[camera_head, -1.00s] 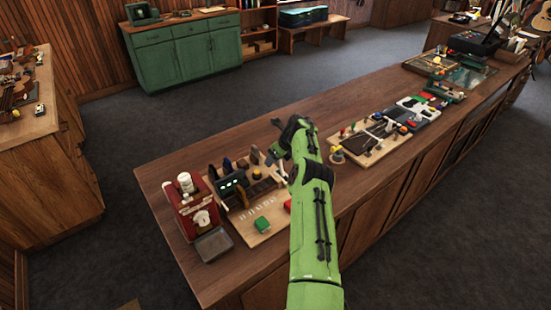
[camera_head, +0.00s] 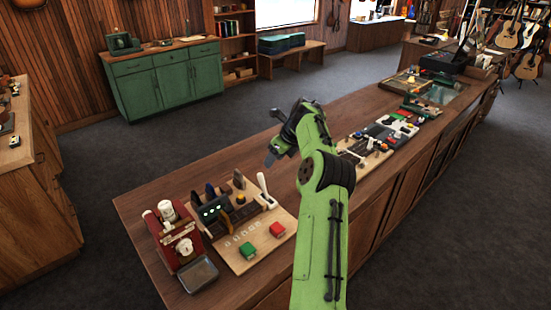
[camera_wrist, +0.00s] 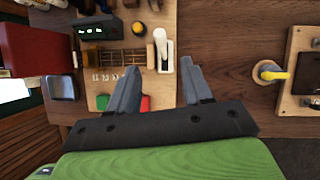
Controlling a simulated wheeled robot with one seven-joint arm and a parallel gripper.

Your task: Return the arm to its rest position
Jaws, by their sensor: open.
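My green arm reaches up over the long wooden counter (camera_head: 150,203) in the head view. My gripper (camera_head: 273,150) is above the counter, at the arm's dark wrist end, clear of the things below. In the wrist view my gripper (camera_wrist: 160,75) shows two grey fingers spread apart with nothing between them. Below it lies a wooden board (camera_head: 240,262) with a small dark device with lit green dots (camera_head: 211,210), a white-handled lever (camera_head: 265,188), a green button block (camera_head: 247,250) and a red one (camera_head: 277,229).
A red machine (camera_head: 170,235) and a grey tray (camera_head: 199,273) stand at the counter's near left end. A second board with small parts (camera_head: 365,150) lies to the right of my arm. A green cabinet (camera_head: 170,80) stands at the back. Open carpet (camera_head: 100,150) lies left of the counter.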

